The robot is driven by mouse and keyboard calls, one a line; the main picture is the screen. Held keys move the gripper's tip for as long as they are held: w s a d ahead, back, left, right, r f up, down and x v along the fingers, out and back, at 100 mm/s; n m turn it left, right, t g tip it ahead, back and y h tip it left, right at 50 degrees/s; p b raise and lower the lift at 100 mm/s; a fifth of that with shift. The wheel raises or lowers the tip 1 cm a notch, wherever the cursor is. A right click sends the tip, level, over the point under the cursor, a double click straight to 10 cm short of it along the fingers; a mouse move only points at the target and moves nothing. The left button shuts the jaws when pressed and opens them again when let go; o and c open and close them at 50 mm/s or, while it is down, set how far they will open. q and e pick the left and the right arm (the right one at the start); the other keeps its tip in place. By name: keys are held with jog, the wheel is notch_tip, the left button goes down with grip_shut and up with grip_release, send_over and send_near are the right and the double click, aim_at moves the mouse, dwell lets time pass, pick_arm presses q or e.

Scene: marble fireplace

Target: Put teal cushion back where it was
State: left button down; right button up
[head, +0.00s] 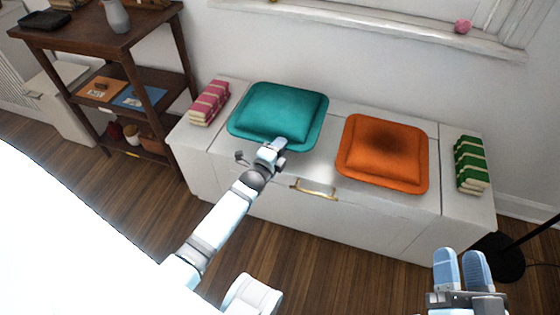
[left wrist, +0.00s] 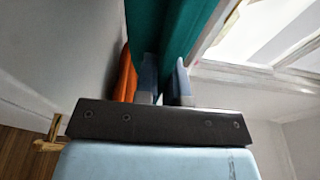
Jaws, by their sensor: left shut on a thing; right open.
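The teal cushion (head: 280,108) lies on the left part of the white bench top (head: 318,170) in the head view. My left gripper (head: 276,147) is at its front edge, shut on it. In the left wrist view the teal cushion (left wrist: 173,25) fills the upper middle, between the fingers of my left gripper (left wrist: 165,85). My right gripper (head: 462,268) is open and empty at the lower right of the head view, apart from the bench.
An orange cushion (head: 384,153) lies to the right of the teal one. Red books (head: 209,102) lie at the bench's left end and green books (head: 470,163) at its right end. A dark wooden shelf (head: 120,45) stands at left. A brass handle (head: 314,188) is on the bench front.

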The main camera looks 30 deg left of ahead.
pick_arm(q)
notch_tip(320, 180, down, 2)
jog(key=shift+b, duration=0.3)
jog(key=shift+f+b, duration=0.65)
jog(key=shift+f, duration=1.05)
pick_arm(e)
jog(key=shift+a+f+y, duration=0.3)
jog(key=shift+f, duration=0.25)
pick_arm(q)
jog(key=shift+f, duration=0.15)
jog(key=c, duration=1.2)
grip_release()
pick_arm(e)
jog(key=shift+f+g, duration=0.15)
jog(key=shift+g, duration=0.15)
